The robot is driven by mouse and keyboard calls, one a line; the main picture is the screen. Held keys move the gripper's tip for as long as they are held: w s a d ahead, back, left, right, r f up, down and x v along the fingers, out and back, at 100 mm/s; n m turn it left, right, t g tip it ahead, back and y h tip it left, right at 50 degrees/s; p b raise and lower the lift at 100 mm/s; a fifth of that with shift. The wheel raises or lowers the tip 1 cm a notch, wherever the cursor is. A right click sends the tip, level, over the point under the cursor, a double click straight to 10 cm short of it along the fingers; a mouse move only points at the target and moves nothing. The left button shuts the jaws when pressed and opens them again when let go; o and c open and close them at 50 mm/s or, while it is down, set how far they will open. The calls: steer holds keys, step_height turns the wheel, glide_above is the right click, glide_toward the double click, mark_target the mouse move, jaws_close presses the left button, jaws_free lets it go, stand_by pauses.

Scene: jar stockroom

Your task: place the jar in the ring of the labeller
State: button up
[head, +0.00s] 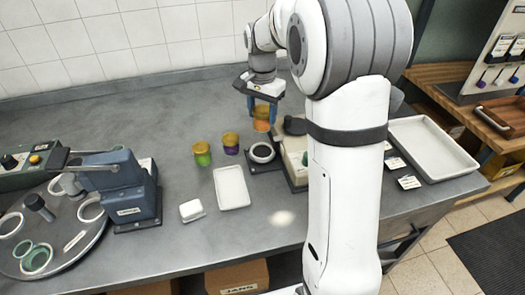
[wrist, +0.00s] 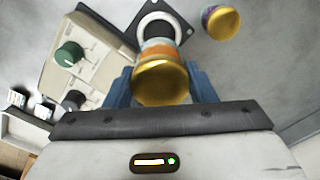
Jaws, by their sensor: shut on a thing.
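My gripper (head: 263,106) is shut on an orange jar with a gold lid (head: 261,124). In the wrist view the same jar (wrist: 160,82) sits between the two blue fingers, lid toward the camera. The white ring (head: 262,152) lies on a dark square base at the left side of a cream machine (head: 296,153), which looks like the labeller. The held jar is above the ring and apart from it. In the wrist view the ring (wrist: 157,22) shows just beyond the jar, partly hidden by it.
A purple jar (head: 230,144) and a green jar (head: 202,154) stand left of the ring. A white tray (head: 232,188) and small white box (head: 191,211) lie in front. A blue machine (head: 125,190) with a round table is at left; an empty white tray (head: 432,147) is at right.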

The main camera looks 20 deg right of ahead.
step_height(320, 180, down, 10)
steer(key=shift+r+p, duration=0.2)
steer(key=shift+p, duration=0.1)
steer(key=shift+f, duration=0.1)
steer(key=shift+f, duration=0.2)
steer(key=o, duration=1.1)
steer(key=shift+r, duration=0.1)
